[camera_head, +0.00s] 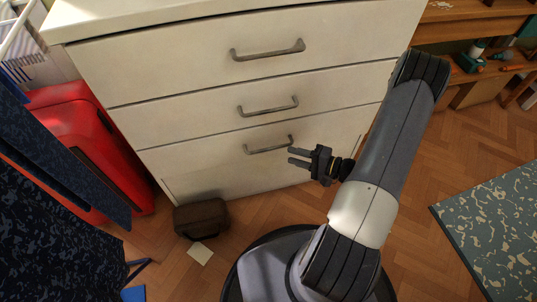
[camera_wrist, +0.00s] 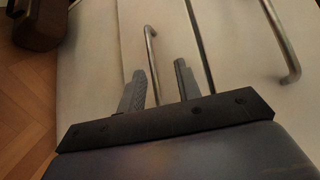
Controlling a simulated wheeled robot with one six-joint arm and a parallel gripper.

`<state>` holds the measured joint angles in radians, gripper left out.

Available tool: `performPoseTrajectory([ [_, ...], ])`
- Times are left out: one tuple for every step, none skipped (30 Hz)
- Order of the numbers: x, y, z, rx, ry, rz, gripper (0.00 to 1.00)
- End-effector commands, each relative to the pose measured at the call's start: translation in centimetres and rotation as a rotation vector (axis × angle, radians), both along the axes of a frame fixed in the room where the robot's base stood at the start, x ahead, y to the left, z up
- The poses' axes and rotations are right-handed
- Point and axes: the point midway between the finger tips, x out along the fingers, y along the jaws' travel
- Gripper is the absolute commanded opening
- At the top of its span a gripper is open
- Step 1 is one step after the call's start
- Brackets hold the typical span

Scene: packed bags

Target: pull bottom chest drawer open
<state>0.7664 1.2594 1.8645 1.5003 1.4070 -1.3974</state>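The white chest of drawers (camera_head: 160,75) stands ahead with several drawer fronts, all looking shut. The bottom drawer handle (camera_head: 268,147) is a grey metal bar, the lowest of three handles. My gripper (camera_head: 291,156) is open and empty just by the right end of that handle, with its fingers pointing left. In the wrist view, the bottom handle (camera_wrist: 151,50) runs into the space between my two fingers (camera_wrist: 161,66). I cannot tell whether either finger touches it.
The middle handle (camera_head: 268,107) and top handle (camera_head: 268,51) are above. A brown bag (camera_head: 202,218) lies on the floor at the chest's lower left. A red suitcase (camera_head: 75,125) stands left, and a patterned mat (camera_head: 490,230) lies right.

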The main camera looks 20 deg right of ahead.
Motion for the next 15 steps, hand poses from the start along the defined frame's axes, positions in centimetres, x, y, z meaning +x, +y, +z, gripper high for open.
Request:
performPoseTrajectory([
  [0.0, -0.5, -1.5, 0.006, -0.006, -0.029, 0.32],
  [0.1, -0.7, -1.9, 0.007, -0.01, -0.044, 0.32],
  [0.1, -0.9, -2.2, 0.008, -0.015, -0.058, 0.32],
  [0.1, -1.1, -2.4, 0.009, -0.018, -0.066, 0.32],
  [0.2, -1.1, -2.6, 0.008, -0.02, -0.071, 0.32],
  [0.3, -1.1, -2.7, 0.008, -0.022, -0.075, 0.32],
  [0.4, -1.0, -2.7, 0.007, -0.023, -0.076, 0.32],
  [0.5, -0.9, -2.7, 0.007, -0.023, -0.076, 0.32],
  [0.7, -0.6, -2.7, 0.007, -0.023, -0.074, 0.32],
  [0.9, -0.4, -2.8, 0.007, -0.023, -0.074, 0.32],
  [1.2, -0.2, -2.8, 0.007, -0.023, -0.073, 0.32],
  [1.5, 0.2, -2.9, 0.007, -0.023, -0.071, 0.32],
  [1.8, 0.5, -3.0, 0.007, -0.023, -0.071, 0.32],
  [2.1, 0.9, -3.0, 0.007, -0.023, -0.07, 0.32],
  [2.6, 1.3, -3.2, 0.007, -0.022, -0.07, 0.32],
])
